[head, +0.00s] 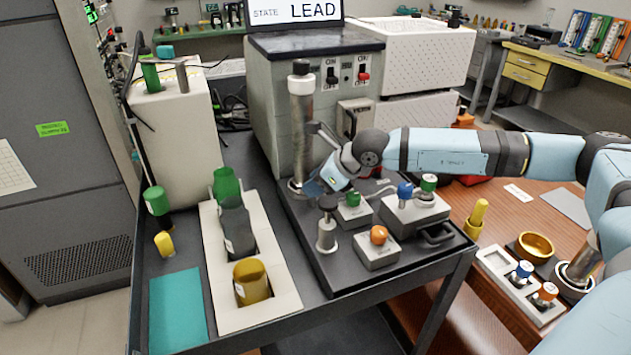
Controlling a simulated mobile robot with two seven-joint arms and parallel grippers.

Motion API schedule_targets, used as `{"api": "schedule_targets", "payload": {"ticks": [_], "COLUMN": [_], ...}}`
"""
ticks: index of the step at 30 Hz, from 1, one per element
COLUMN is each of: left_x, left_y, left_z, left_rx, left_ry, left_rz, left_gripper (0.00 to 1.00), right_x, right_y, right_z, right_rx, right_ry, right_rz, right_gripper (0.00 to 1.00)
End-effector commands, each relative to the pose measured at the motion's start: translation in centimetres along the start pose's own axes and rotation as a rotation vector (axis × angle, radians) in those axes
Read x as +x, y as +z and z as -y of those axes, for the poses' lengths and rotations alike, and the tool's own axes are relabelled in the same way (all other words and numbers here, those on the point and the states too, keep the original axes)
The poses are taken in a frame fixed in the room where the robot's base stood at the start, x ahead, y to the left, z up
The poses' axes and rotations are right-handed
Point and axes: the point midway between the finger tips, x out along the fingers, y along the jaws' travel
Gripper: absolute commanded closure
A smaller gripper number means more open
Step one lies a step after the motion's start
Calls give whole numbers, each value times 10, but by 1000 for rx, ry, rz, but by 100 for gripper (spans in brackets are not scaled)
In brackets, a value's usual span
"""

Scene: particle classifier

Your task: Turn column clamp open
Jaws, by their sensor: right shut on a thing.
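The column (302,140) is an upright pale metal cylinder with a black cap, standing at the back left of the black tray, in front of the grey instrument. My right gripper (316,187) is at the column's lower right side, pointing down and left. It is shut on the column clamp, which is mostly hidden behind the fingers and wrist. How far the clamp is turned cannot be seen. A thin grey bracket (323,132) reaches from the column towards my wrist. My left gripper is not in view.
Valve blocks with a green knob (353,198), an orange knob (378,234) and a blue knob (405,191) stand close to my gripper. A metal post (327,232) is in front. A white rack (222,285) holds bottles at left. The grey instrument (265,110) rises behind.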

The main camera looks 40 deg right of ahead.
Motion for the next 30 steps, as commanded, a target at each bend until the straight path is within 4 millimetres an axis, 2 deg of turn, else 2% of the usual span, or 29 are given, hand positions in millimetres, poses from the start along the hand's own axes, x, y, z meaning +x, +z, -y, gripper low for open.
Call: {"api": "schedule_targets", "payload": {"ticks": [19,30], "left_x": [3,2], "left_y": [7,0], "left_z": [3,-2], "left_rx": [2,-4], "left_ry": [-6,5], "left_rz": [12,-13], "left_gripper": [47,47], "right_x": [2,1], "right_y": [0,1], "right_z": [4,4], "right_rx": [-318,-414], "right_ry": [323,415], "right_rz": [1,1], "right_gripper": [90,90]}}
